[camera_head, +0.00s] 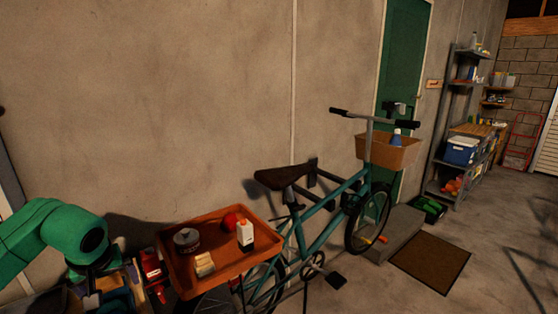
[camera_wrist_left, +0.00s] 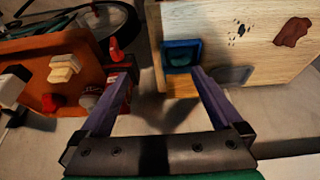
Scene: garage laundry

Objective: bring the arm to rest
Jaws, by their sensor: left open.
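My left arm (camera_head: 55,232), green, comes in from the left in the head view. It ends low at the left, beside the orange tray (camera_head: 203,283). In the left wrist view my left gripper (camera_wrist_left: 162,84) has its two purple fingers spread apart, with nothing between them but a view down past the tray. The fingertips are hard to make out in the head view. My right gripper is in neither view.
The tray on the bicycle (camera_head: 325,217) carries a tin (camera_head: 187,241), a red ball (camera_head: 231,220), a white bottle (camera_head: 245,236) and a cream block (camera_head: 204,264). A wooden surface (camera_wrist_left: 215,20) with a blue dish (camera_wrist_left: 181,46) lies near my fingers. Open floor is at right.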

